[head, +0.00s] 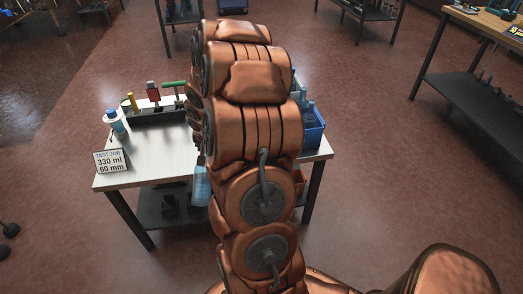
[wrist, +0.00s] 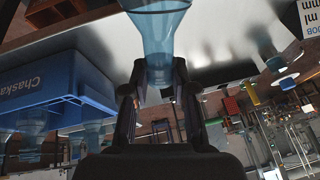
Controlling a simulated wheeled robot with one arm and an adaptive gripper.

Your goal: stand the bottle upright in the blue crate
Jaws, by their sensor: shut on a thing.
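My gripper (wrist: 158,98) is shut on a clear blue bottle (wrist: 158,35) in the wrist view. The fingers hold its narrower part, and its wider part runs out of the top of the picture. In the head view the bottle (head: 202,187) shows left of my arm, near the table's front edge, looking roughly upright; my gripper is hidden there. The blue crate (head: 313,138) is at the table's right side, partly behind my arm, with blue bottles (head: 308,112) in it. In the wrist view the crate (wrist: 60,98), marked "Chaska", is left of my gripper, apart from the held bottle.
The table (head: 155,172) bears a sign (head: 110,160) reading "TEST JOB 330 ml 60 mm" at its left. The tabletop between sign and my arm is clear.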

